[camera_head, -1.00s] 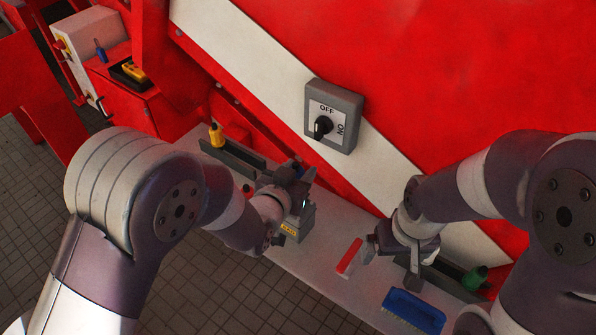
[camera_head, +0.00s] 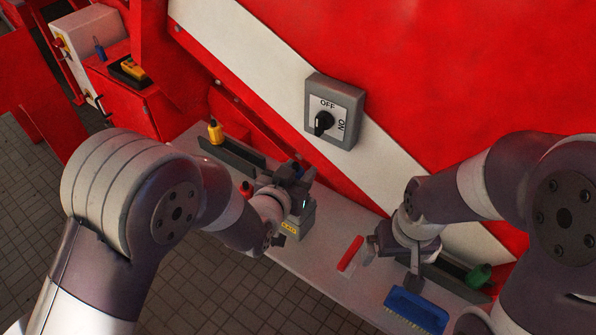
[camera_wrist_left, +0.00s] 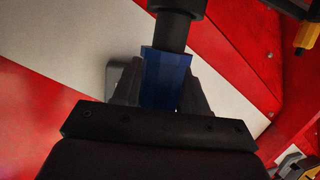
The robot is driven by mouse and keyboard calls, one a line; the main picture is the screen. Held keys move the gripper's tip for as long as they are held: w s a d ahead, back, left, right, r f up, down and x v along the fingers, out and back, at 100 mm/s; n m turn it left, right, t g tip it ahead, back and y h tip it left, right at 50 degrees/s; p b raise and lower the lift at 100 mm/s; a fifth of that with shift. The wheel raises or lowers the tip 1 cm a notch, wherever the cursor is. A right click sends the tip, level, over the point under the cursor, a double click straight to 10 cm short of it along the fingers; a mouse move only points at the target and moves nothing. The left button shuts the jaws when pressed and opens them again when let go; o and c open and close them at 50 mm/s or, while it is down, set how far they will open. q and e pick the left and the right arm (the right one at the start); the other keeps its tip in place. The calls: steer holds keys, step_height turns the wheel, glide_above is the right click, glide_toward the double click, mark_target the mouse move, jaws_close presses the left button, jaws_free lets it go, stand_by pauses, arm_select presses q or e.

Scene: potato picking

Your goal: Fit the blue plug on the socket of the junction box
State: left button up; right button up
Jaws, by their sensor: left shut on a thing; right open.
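The blue plug (camera_wrist_left: 165,80) is between the two fingers of my left gripper (camera_wrist_left: 160,85) in the left wrist view. A black cylinder (camera_wrist_left: 175,30) adjoins its far end; I cannot tell whether it belongs to the plug or the socket. In the head view my left gripper (camera_head: 296,178) is over the grey junction box (camera_head: 300,222), which has a yellow label and stands on the bench. The gripper hides the socket and most of the plug there. My right gripper (camera_head: 375,250) is open and empty, low over the bench beside a red-handled item (camera_head: 350,253).
A blue brush (camera_head: 416,310) lies at the bench's front right. A green bottle (camera_head: 479,276) is in a dark tray at right, a yellow bottle (camera_head: 215,132) at far left, a red one (camera_head: 246,189) left of the box. A switch (camera_head: 334,112) is on the red wall behind.

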arm_select(q)
steer(key=shift+f+b, duration=1.25)
steer(key=shift+f, duration=0.1)
steer(key=o, duration=1.2)
steer(key=shift+c, duration=0.2)
steer(key=shift+s+a+r, duration=0.1)
steer(key=shift+s, duration=0.15)
steer(key=p+v, duration=0.1)
steer(key=v, duration=1.1)
steer(key=shift+r, duration=0.1)
